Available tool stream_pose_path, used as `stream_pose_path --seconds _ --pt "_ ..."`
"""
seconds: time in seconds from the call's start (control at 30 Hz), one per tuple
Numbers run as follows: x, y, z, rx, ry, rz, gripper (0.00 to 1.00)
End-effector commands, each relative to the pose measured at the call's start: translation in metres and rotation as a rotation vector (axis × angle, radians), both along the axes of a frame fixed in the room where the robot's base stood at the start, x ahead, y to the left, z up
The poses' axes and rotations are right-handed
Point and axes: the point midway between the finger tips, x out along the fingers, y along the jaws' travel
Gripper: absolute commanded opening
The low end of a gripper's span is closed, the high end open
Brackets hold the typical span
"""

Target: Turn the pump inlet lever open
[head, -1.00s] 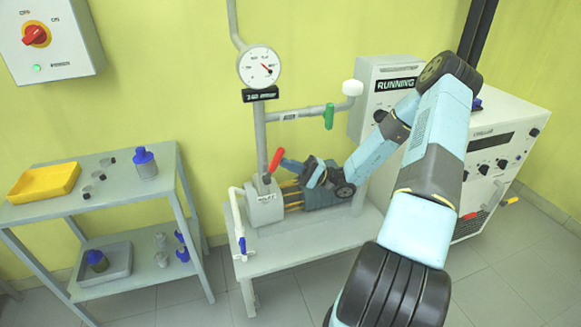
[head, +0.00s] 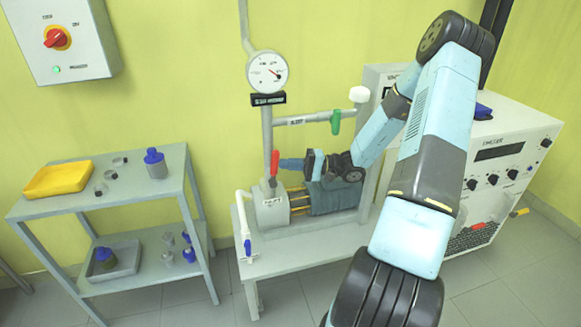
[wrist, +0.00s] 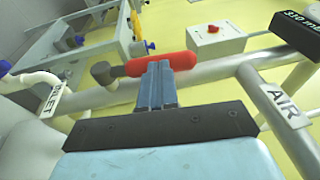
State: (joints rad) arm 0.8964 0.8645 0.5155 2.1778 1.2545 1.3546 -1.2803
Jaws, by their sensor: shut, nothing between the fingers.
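The red lever (head: 275,165) stands almost upright above the left end of the pump (head: 271,206). In the wrist view the lever (wrist: 160,64) runs across the picture, with its grey pivot end (wrist: 103,73) at the left. My gripper (head: 284,163) is at the lever's right side, its shut fingers pointing left. In the wrist view the fingertips of my gripper (wrist: 157,66) meet the red grip's side and appear to touch it, with nothing held between them. A label ending in "LET" (wrist: 52,98) shows on the pipework at the left.
A pipe labelled AIR (wrist: 288,106) is close at right in the wrist view. A green lever (head: 335,122) and a gauge (head: 267,72) are above the pump. A shelf cart (head: 120,195) stands left, with floor between it and the pump bench (head: 310,246).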

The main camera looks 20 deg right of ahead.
Motion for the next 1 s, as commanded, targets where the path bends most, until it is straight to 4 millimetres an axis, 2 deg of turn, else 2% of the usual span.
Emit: stream_pose_path --seconds 0.63,0.77,1.0 --pt "0.0 -0.002 0.001 -0.038 0.003 -0.003 0.0" --pt "-0.003 -0.015 0.0 -0.039 0.002 -0.002 0.0" --pt "-0.013 -0.057 -0.005 -0.039 0.003 0.001 0.0"
